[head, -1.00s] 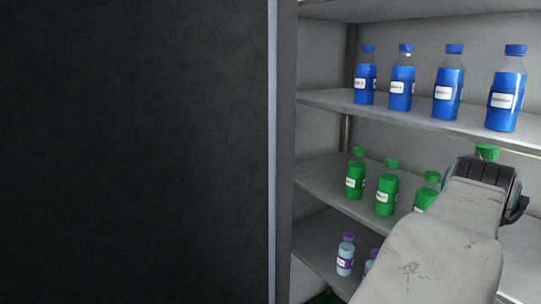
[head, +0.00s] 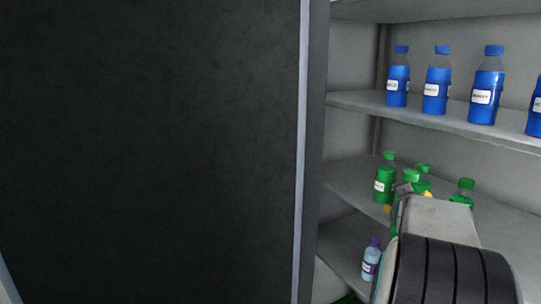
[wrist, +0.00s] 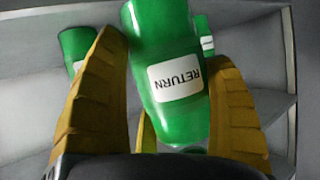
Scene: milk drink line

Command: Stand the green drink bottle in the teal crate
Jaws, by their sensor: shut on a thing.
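The green drink bottle (wrist: 175,85) fills the middle of the wrist view, tilted, with a white label reading RETURN. My gripper (wrist: 158,60) has its yellow fingers on both sides of it and is shut on it. In the head view my gripper (head: 408,203) is at the middle shelf, and my arm hides most of it. A green cap and shoulder (head: 411,177) show just beyond it, seemingly the held bottle. I cannot tell whether its base is clear of the shelf. No teal crate is recognisable in view.
Other green bottles (head: 384,185) stand close by on the middle shelf (head: 345,176). Blue bottles (head: 487,90) stand on the shelf above (head: 360,98), and a purple-capped bottle (head: 371,260) below. A dark panel (head: 150,150) fills the left side.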

